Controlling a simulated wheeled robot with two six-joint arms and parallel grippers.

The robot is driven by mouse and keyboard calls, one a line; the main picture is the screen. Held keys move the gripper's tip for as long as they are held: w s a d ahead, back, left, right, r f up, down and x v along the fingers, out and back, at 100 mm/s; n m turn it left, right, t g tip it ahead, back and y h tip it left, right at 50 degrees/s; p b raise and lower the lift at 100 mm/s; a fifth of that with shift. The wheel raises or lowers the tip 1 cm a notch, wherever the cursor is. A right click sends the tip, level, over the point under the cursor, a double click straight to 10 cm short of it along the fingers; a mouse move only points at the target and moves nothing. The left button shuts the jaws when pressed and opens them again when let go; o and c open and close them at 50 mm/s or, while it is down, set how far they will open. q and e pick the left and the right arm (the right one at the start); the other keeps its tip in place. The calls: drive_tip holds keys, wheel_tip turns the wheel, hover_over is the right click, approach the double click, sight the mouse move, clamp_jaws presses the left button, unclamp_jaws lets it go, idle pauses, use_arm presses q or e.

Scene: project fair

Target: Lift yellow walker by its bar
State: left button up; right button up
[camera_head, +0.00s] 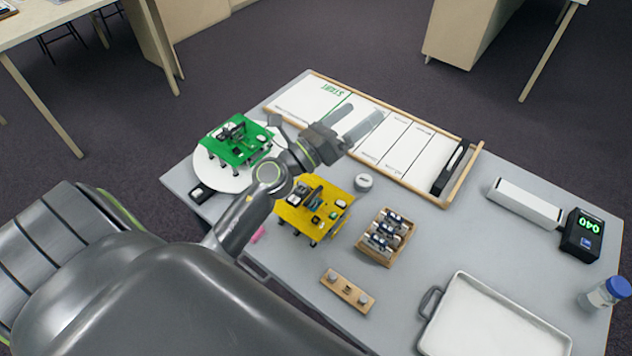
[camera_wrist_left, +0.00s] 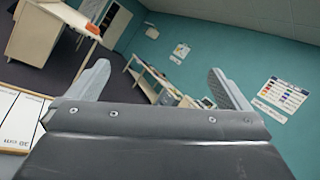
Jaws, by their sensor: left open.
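The yellow walker (camera_head: 298,222) stands on the grey table in the head view, a flat yellow plate on short dark legs with dark parts and a bar-like piece on top. My left arm passes just left of it and above it. My left gripper (camera_head: 362,127) is open and empty, held above the table beyond the walker, over the edge of the white track board. In the left wrist view its two fingers (camera_wrist_left: 158,85) are spread with nothing between them, and the walker does not show there. My right gripper is in neither view.
A green walker (camera_head: 237,150) stands on a round white plate (camera_head: 216,172). A wooden box (camera_head: 368,250) of small parts, a wooden block with pegs (camera_head: 340,287) and a white puck (camera_head: 363,182) are near the yellow walker. A metal tray (camera_head: 470,325) lies front right. The white lane board (camera_head: 400,170) lies behind.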

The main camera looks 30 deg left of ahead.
use_arm(q)
drive_tip(key=w+d+f+m+g+h, duration=0.3)
drive_tip(key=d+f+m+g, duration=0.3)
drive_tip(key=m, duration=0.5)
drive_tip(key=m+g+y, duration=0.9)
drive_tip(key=g+y, duration=0.3)
drive_tip(key=g, duration=0.2)
hover_over(314, 194)
wheel_tip(314, 194, down, 12)
drive_tip(key=f+b, duration=0.3)
drive_tip(key=b, duration=0.1)
drive_tip(key=f+b, duration=0.8)
drive_tip(key=shift+s+a+f, duration=0.1)
drive_tip(key=shift+a, duration=0.2)
drive_tip(key=shift+d+f+b, duration=0.1)
drive_tip(key=shift+f+b, duration=0.55)
drive_tip(key=shift+b, duration=0.15)
drive_tip(key=shift+d+f, duration=0.2)
drive_tip(key=shift+f, duration=1.65)
drive_tip(key=c, duration=1.1)
